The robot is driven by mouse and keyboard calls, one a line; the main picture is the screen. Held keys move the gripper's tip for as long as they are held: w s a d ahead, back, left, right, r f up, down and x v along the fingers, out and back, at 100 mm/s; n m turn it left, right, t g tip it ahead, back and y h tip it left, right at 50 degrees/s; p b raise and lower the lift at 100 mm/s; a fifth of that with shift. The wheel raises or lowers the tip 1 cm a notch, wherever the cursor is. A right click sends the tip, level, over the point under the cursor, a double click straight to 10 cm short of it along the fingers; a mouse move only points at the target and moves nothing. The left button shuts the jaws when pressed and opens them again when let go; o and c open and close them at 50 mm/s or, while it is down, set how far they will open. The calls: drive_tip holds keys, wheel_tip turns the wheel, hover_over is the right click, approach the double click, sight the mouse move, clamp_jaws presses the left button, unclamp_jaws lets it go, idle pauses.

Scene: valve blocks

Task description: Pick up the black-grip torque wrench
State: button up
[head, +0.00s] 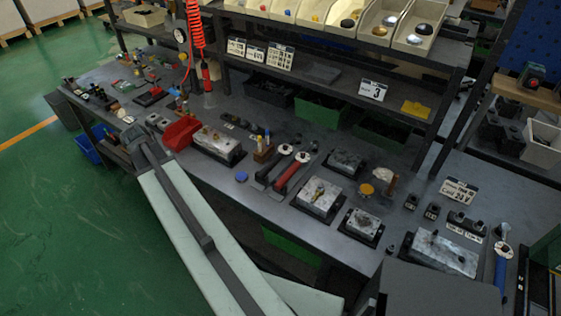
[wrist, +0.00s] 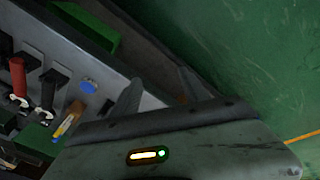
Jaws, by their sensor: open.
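The black-grip torque wrench (head: 270,171) lies on the bench near its front edge, left of a red-grip wrench (head: 290,178). In the wrist view the black-grip wrench (wrist: 48,90) is at the left, with its round pale head toward the bottom, and the red-grip wrench (wrist: 18,77) is beside it. My gripper (wrist: 160,90) is open, its two fingers apart with nothing held. It is over the bench's front edge, clear of both wrenches. In the head view my arm reaches up the left side, and its fingers cannot be made out.
A blue disc (head: 241,177) and a small wooden holder (head: 263,153) stand near the wrenches. Valve blocks sit on either side, one to the left (head: 218,145) and one to the right (head: 319,197). A shelf (head: 330,84) runs behind. Open green floor lies in front.

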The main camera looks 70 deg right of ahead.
drive_tip(key=s+d+f+m+g+h+b, duration=0.1)
drive_tip(key=s+d+m, duration=0.2)
drive_tip(key=s+d, duration=0.45)
drive_tip(key=s+d+f+m+b, duration=0.1)
drive_tip(key=s+d+m, duration=0.3)
drive_tip(key=d, duration=0.7)
drive_tip(key=m+g, duration=0.2)
drive_tip(key=m, duration=0.1)
hover_over(278, 155)
drive_tip(key=w+a, duration=0.1)
drive_tip(key=a, duration=0.1)
drive_tip(key=shift+w+d+b, duration=0.15)
drive_tip(key=shift+b, duration=0.15)
drive_tip(key=b+x, duration=0.7)
drive_tip(key=shift+w+d+f, duration=0.2)
drive_tip(key=shift+f, duration=0.25)
drive_tip(key=shift+r, duration=0.15)
clamp_jaws()
drive_tip(key=shift+h, duration=0.3)
